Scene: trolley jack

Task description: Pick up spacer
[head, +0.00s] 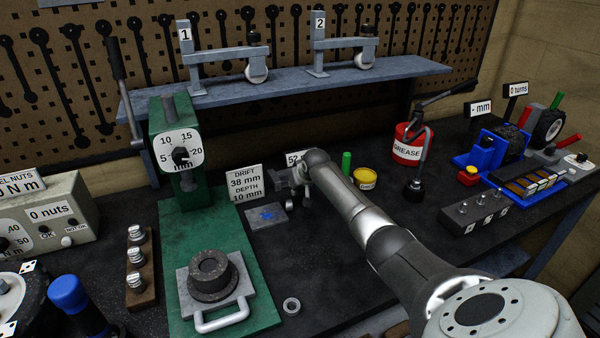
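My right gripper (288,186) is at the far end of my arm, in front of a white sign, well behind the ring. Its fingers are small and partly hidden, so their opening is unclear. My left gripper is out of view.
The green press (178,150) holds a dark hub (212,275) on a grey plate with a handle. A yellow tin (364,178), a red grease can (408,142) and a blue vise (485,150) stand to the right. Bench around the ring is clear.

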